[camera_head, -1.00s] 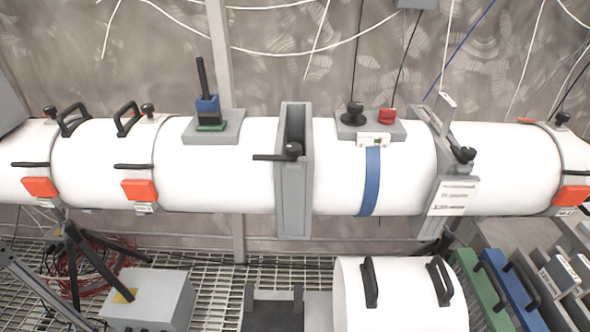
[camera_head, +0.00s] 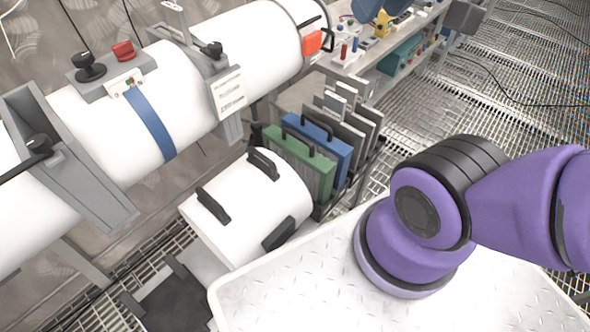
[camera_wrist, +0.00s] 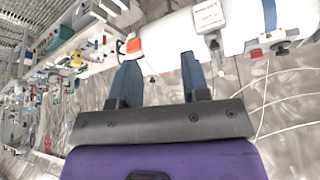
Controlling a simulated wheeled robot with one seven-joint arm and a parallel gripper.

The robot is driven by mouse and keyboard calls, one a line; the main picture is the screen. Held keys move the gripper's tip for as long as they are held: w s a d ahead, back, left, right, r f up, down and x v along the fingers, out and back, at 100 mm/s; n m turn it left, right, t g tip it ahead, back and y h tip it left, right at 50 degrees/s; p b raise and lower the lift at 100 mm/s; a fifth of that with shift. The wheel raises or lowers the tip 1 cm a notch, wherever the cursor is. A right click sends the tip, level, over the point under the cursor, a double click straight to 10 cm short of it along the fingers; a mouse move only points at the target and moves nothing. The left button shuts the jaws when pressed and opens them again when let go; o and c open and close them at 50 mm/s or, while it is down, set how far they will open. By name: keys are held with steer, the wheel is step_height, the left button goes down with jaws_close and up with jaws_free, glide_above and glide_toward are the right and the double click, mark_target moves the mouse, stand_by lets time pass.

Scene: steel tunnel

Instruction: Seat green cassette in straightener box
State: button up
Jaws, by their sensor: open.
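The green cassette (camera_head: 298,165) stands upright in a rack in the head view, beside a blue cassette (camera_head: 318,146). It has a dark handle on top. The straightener box is probably the grey open-topped frame (camera_head: 72,160) across the white tunnel pipe at the left; a black latch handle sits on its top edge. My gripper (camera_wrist: 158,78) shows in the wrist view with its two blue-grey fingers apart and nothing between them. It points toward the pipe and wall, and neither cassette shows in that view. My purple arm is at the right of the head view, with the gripper itself out of sight there.
A loose white pipe section (camera_head: 245,205) with handles lies in front of the rack. Several grey plates (camera_head: 350,120) stand behind the cassettes. A cluttered bench (camera_head: 400,50) is at the back. A blue strap (camera_head: 150,122) circles the pipe. Grating floor is open at the upper right.

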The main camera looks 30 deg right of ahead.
steer(key=shift+o, duration=0.3)
steer(key=shift+w, duration=0.1)
steer(key=n+g, duration=0.4)
steer(key=g, duration=0.1)
glide_above(297, 135)
step_height(297, 135, down, 34)
steer(key=f, duration=0.5)
steer(key=shift+w+a+f, duration=0.2)
steer(key=shift+w+f, duration=0.1)
steer(key=shift+f, duration=0.1)
steer(key=shift+s+d+f, duration=0.15)
steer(key=shift+f, duration=1.2)
steer(key=shift+s+d+f, duration=0.15)
steer(key=shift+f, duration=1.15)
